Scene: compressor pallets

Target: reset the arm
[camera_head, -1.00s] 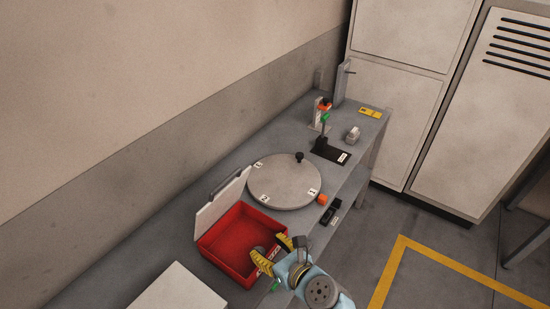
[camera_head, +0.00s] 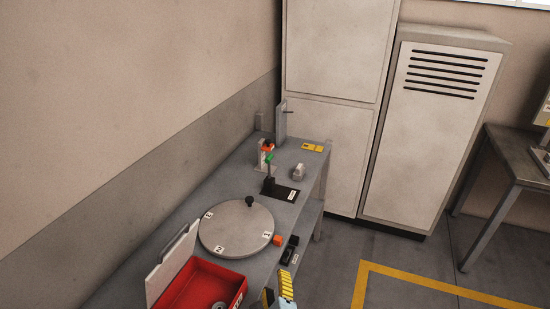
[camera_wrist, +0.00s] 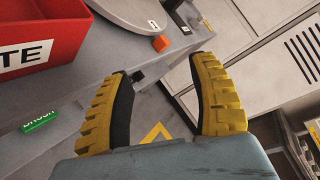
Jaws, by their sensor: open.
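My gripper (camera_wrist: 163,105) shows in the wrist view with its two yellow ribbed fingers spread apart and nothing between them. In the head view only its yellow finger (camera_head: 286,285) and a bit of the wrist show at the bottom edge, in front of the bench's front side. The red bin (camera_head: 203,287) with a raised pale lid is to its left, and the bin also shows at the upper left of the wrist view (camera_wrist: 40,30).
A grey bench (camera_head: 222,185) runs along the wall. It bears a round numbered disc (camera_head: 236,228), an orange block (camera_head: 278,239), a black fixture (camera_head: 280,191) and a yellow card (camera_head: 312,147). Tall cabinets (camera_head: 425,130) stand behind. Open floor with yellow lines (camera_head: 362,285) lies right.

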